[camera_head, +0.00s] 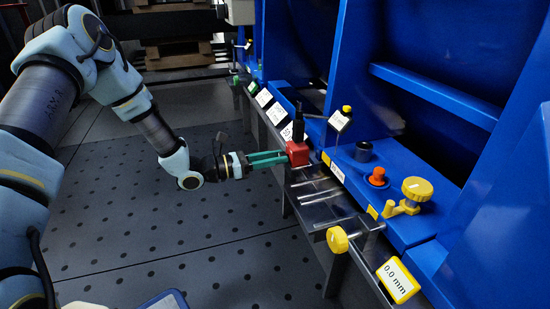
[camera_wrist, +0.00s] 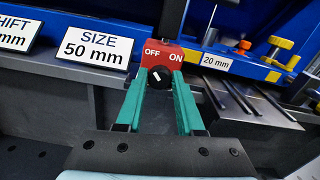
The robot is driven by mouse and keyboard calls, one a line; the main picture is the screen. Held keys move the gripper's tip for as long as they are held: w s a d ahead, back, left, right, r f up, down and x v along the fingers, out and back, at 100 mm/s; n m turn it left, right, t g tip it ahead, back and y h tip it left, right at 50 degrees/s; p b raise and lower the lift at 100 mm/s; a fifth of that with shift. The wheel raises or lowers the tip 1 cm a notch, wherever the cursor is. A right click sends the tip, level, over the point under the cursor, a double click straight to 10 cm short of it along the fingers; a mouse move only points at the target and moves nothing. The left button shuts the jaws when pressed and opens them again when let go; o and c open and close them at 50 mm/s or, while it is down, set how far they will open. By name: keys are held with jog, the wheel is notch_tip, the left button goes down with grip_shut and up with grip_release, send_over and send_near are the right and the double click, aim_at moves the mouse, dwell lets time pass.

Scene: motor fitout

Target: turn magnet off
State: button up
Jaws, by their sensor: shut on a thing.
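The magnet switch is a red block (camera_head: 298,153) on the steel ledge in the head view. In the wrist view the red block (camera_wrist: 172,54) bears the white words OFF at left and ON at right. Below them is a round black knob (camera_wrist: 159,85) with a short white mark that seems tilted towards the upper left, the OFF side. My gripper (camera_head: 281,157) reaches the block from the left with green fingers. In the wrist view my gripper (camera_wrist: 159,78) has one finger on each side of the knob, shut on it.
Label plates, one reading "SIZE 50 mm" (camera_wrist: 93,46), stand left of the block. A "20 mm" label (camera_wrist: 217,62), yellow knobs (camera_head: 417,189) and an orange knob (camera_head: 377,176) lie to the right. Blue machine walls rise behind. The dark floor (camera_head: 200,240) before the ledge is clear.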

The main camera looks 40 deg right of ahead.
grip_shut()
jog(key=m+p, duration=1.1)
jog(key=m, duration=0.4)
jog(key=shift+m, duration=0.4)
jog(key=shift+s+f+p, duration=0.1)
jog(key=shift+p, duration=0.25)
dwell(0.4)
jog(key=o, duration=0.7)
grip_release()
jog(key=shift+a, duration=0.1)
